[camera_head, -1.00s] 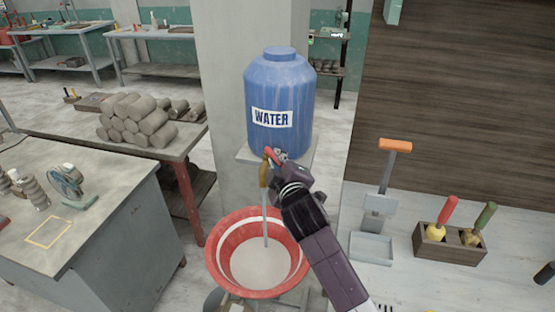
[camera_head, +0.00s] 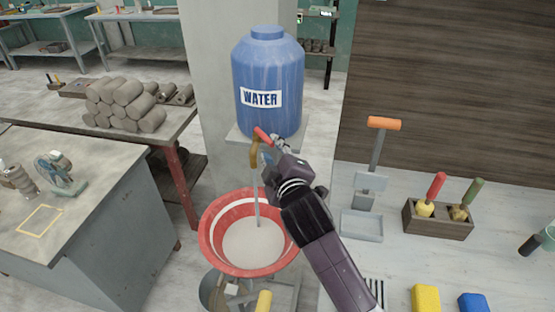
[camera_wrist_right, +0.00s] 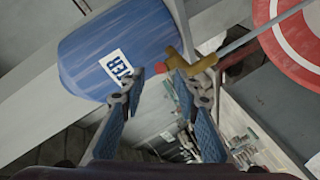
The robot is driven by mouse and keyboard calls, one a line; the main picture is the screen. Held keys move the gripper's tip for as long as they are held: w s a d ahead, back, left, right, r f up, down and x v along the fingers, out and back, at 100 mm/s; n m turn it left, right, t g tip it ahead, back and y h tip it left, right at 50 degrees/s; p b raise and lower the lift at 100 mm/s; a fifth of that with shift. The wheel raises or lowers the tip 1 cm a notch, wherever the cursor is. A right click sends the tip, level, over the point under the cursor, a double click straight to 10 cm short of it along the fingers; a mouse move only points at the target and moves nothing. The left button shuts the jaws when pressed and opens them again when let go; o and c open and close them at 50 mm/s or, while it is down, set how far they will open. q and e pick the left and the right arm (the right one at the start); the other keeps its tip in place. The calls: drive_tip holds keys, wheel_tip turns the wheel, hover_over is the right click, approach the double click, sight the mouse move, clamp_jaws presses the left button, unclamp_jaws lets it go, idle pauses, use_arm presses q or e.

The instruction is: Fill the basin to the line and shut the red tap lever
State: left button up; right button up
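The blue barrel (camera_head: 268,85) labelled WATER stands on a ledge, with a brass tap (camera_head: 255,152) at its foot. The red tap lever (camera_head: 263,135) points up and left; I cannot pick it out surely in the wrist view. A thin stream runs from the tap into the red basin (camera_head: 208,235). Pale water (camera_head: 253,244) covers its bottom, its surface below the white line inside the wall. My right gripper (camera_head: 275,153) is just right of the tap. In the right wrist view its fingers (camera_wrist_right: 160,83) are apart, with nothing seen between them. My left gripper is not in view.
A grey workbench (camera_head: 100,215) with a small fan stands left, and a table with clay rolls (camera_head: 125,105) behind it. Right are an orange-handled tool (camera_head: 384,124), a wooden tool holder (camera_head: 436,220), and yellow (camera_head: 425,298) and blue (camera_head: 473,303) blocks.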

drive_tip(key=v, duration=0.5)
drive_tip(key=shift+s, duration=0.25)
idle(4.2)
